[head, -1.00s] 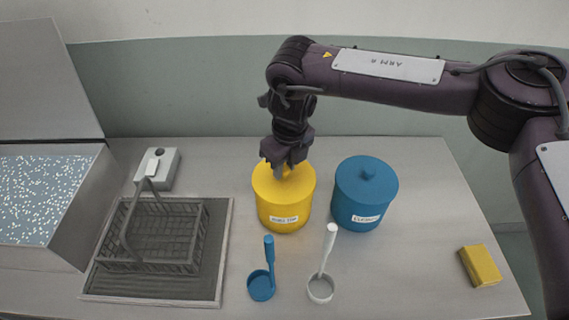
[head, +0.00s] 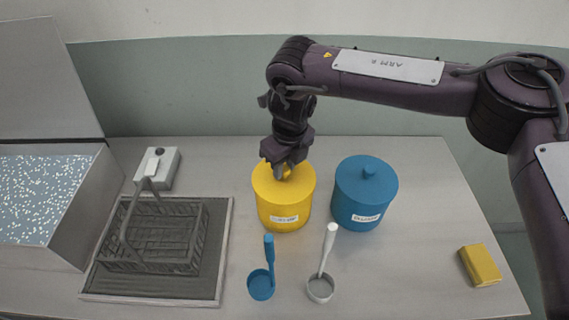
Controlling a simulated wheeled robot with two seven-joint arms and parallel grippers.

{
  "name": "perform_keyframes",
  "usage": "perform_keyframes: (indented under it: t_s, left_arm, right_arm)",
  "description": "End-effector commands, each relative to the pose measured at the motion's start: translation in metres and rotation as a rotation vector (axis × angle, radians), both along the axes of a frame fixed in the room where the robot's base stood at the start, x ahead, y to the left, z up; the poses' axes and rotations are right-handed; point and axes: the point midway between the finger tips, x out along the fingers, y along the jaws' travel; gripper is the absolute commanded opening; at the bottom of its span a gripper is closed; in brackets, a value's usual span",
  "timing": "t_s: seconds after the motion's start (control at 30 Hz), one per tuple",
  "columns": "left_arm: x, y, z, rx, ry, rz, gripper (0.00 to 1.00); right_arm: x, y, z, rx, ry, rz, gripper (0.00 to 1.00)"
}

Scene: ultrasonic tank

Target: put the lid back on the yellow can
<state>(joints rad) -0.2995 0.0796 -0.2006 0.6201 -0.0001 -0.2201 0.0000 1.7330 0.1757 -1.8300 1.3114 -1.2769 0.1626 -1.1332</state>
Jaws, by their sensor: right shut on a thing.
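The yellow can (head: 284,208) stands upright at the middle of the table, with a white label on its front. Its yellow lid (head: 303,181) sits on top of the can, looking level, with no gap that I can see. My right gripper (head: 285,172) points down over the middle of the lid and is shut on the lid's knob, which the fingers mostly hide. My left gripper is not in view.
A blue can (head: 362,208) with its lid on stands close on the right. A blue ladle (head: 262,284) and a white ladle (head: 320,288) stand in front. A wire basket (head: 155,238), grey box (head: 158,170), speckled tank (head: 85,200) and yellow sponge (head: 480,265) lie around.

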Motion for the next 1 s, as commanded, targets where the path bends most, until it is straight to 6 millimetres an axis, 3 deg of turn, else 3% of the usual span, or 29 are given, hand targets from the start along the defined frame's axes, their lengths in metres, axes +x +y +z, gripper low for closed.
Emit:
perform_keyframes:
  t_s: [0.8,0.83,1.0]
  left_arm:
    - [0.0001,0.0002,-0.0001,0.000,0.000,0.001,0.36]
    - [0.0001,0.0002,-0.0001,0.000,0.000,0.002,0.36]
    - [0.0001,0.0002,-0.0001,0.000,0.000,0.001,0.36]
  right_arm:
    - [0.0001,-0.0002,-0.0017,0.000,0.000,-0.001,0.00]
    - [0.0001,-0.0002,-0.0017,0.000,0.000,-0.001,0.27]
    - [0.0001,-0.0001,-0.0016,0.000,0.000,0.000,0.49]
